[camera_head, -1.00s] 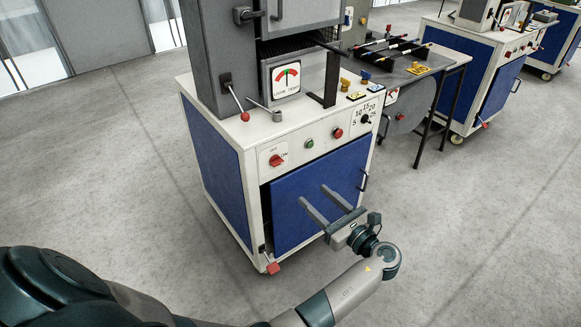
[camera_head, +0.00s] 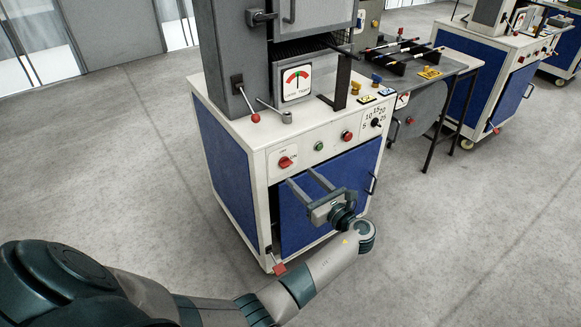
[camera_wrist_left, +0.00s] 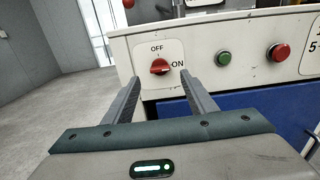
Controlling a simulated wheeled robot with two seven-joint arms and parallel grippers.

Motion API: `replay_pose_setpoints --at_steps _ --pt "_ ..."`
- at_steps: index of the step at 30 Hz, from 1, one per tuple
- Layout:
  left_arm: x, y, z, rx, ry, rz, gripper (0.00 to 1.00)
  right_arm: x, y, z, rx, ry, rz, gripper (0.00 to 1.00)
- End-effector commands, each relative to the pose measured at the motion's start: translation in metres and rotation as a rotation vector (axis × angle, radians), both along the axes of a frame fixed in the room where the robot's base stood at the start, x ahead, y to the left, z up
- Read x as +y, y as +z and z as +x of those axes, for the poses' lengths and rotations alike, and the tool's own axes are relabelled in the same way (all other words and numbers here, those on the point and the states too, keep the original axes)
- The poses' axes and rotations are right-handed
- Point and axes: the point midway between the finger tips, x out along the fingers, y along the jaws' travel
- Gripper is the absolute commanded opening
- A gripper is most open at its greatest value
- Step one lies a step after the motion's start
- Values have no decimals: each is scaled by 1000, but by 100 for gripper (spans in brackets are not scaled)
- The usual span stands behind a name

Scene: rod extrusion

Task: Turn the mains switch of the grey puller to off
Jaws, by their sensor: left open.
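The mains switch is a red rotary knob (camera_head: 286,162) on a white plate at the left of the grey puller's front panel (camera_head: 333,140). In the left wrist view the knob (camera_wrist_left: 160,67) sits under the word OFF and left of the word ON; its handle lies roughly level, toward ON. My left gripper (camera_head: 300,176) is open and empty, in front of the panel just below the knob. In the left wrist view its two fingers (camera_wrist_left: 159,77) point at the panel, their tips on either side of the knob's lower part, apparently short of it. My right gripper is not in view.
Right of the switch are a green button (camera_head: 319,146), a red button (camera_head: 347,136) and a numbered dial (camera_head: 376,123). A red-balled lever (camera_head: 255,117) stands on the cabinet top. A blue door (camera_head: 335,190) is below. A side table (camera_head: 455,63) stands at the right.

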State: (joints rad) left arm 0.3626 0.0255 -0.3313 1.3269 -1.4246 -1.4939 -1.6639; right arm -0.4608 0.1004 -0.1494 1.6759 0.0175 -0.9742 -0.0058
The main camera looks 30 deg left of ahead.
Motion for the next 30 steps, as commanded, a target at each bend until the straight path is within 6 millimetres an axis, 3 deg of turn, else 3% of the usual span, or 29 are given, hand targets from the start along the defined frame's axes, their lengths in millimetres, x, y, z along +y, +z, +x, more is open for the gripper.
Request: replay_pose_setpoints --at_steps 6,12,26,30 --pt "37 1 15 0 2 2 52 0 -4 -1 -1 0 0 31" --pt "58 0 24 0 1 1 52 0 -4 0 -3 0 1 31" --pt "67 0 27 -1 1 0 52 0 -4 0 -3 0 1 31" --pt "66 0 27 -1 1 0 23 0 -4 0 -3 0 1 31"
